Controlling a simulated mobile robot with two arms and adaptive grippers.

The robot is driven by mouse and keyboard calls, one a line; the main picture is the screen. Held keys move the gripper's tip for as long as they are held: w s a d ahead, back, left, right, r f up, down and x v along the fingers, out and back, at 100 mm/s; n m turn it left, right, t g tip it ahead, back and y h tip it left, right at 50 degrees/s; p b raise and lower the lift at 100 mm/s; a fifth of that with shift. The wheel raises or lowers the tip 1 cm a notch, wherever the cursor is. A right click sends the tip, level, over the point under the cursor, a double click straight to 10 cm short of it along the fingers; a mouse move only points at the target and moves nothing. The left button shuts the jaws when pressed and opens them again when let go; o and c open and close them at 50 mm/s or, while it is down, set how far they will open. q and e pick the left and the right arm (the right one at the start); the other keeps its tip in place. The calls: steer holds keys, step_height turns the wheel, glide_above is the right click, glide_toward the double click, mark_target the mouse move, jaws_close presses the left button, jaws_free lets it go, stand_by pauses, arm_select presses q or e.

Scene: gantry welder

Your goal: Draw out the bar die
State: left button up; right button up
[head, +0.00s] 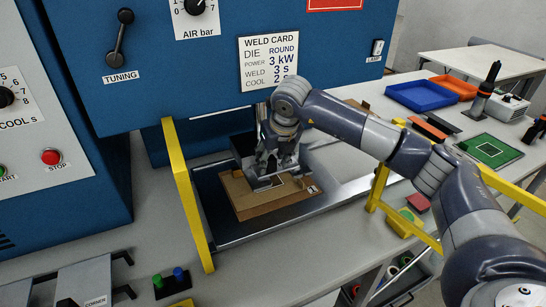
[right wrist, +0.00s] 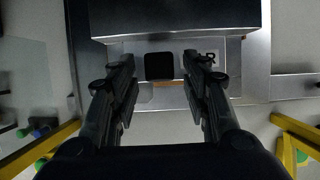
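My right gripper (head: 273,178) reaches down over a brown board (head: 262,203) on the metal tray under the blue welder. In the right wrist view the two fingers (right wrist: 160,72) are spread apart. A black square piece (right wrist: 159,66) shows between and beyond them, with no contact visible. I cannot tell whether this piece belongs to the bar die. A wide dark block (right wrist: 180,18) spans the top of that view. In the head view the gripper hides much of the space under the welder head, and no bar die can be picked out. My left gripper is not in view.
Yellow guards (head: 188,195) flank the tray. The weld card (head: 268,58) reads ROUND. A plate labelled CORNER (head: 85,283) lies front left, near a black box with blue and green caps (head: 172,282). Blue (head: 421,95) and orange (head: 454,87) bins stand back right.

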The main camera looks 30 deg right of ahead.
jaws_close()
steer(key=shift+r, duration=0.2)
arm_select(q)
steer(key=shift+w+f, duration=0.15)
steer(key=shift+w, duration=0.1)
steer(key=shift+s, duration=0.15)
arm_select(e)
steer(key=shift+s+b, duration=0.15)
steer(key=shift+b, duration=0.15)
steer(key=shift+s, duration=1)
arm_select(q)
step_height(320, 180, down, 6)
steer(key=b, duration=0.6)
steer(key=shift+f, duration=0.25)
arm_select(e)
steer(key=s+a, duration=0.1)
steer(key=s, duration=1.6)
steer(key=shift+s, duration=0.35)
stand_by(0.4)
